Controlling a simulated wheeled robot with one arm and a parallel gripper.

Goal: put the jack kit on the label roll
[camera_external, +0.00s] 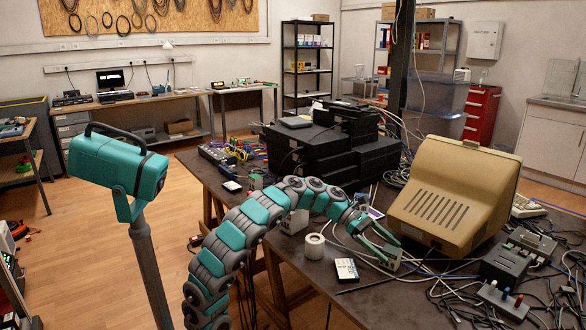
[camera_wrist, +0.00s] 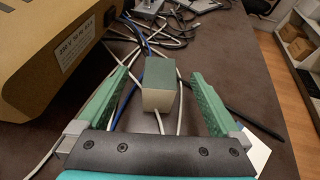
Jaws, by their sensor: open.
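A small box with a grey-green top and cream side, which I take to be the jack kit (camera_wrist: 160,88), stands on the dark table. It shows in the external view (camera_external: 391,259), partly hidden by my fingers. My gripper (camera_wrist: 163,85) is open, with one green finger on each side of the box and gaps on both sides. In the external view my gripper (camera_external: 390,248) reaches down beside the beige monitor. The label roll (camera_external: 314,246), a short white cylinder with a hole in its top, stands on the table to the left of the box.
The beige monitor (camera_external: 456,195) stands close on the right, on the left in the wrist view (camera_wrist: 50,50). A black-and-white card (camera_external: 346,270) lies between roll and box. Loose cables run around the box. Black equipment (camera_external: 330,150) is stacked behind.

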